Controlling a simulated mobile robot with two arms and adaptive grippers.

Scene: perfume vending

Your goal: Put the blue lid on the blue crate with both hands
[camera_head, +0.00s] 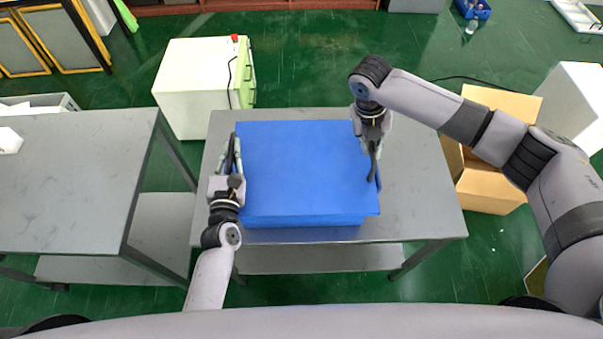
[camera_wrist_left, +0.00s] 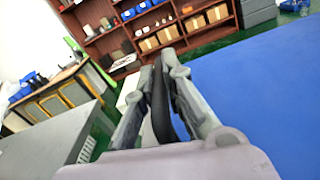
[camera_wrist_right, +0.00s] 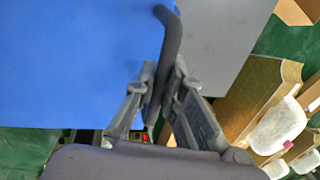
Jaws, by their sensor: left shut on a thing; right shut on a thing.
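The flat blue lid (camera_head: 300,165) is over the blue crate (camera_head: 300,221) on the grey metal table. Only a strip of the crate's front shows below the lid's near edge. The lid sticks out past that strip on the right; I cannot tell if it rests on the crate. My left gripper (camera_head: 234,152) is shut on a dark handle (camera_wrist_left: 160,105) at the lid's left side. My right gripper (camera_head: 373,150) is shut on the dark curved handle (camera_wrist_right: 170,45) at the lid's right side. The crate's inside is hidden.
The grey metal table (camera_head: 425,190) has bare room to the right of the lid. Another grey table (camera_head: 70,190) stands at the left. A white cabinet (camera_head: 190,85) is behind, and an open cardboard box (camera_head: 485,190) is on the floor at the right.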

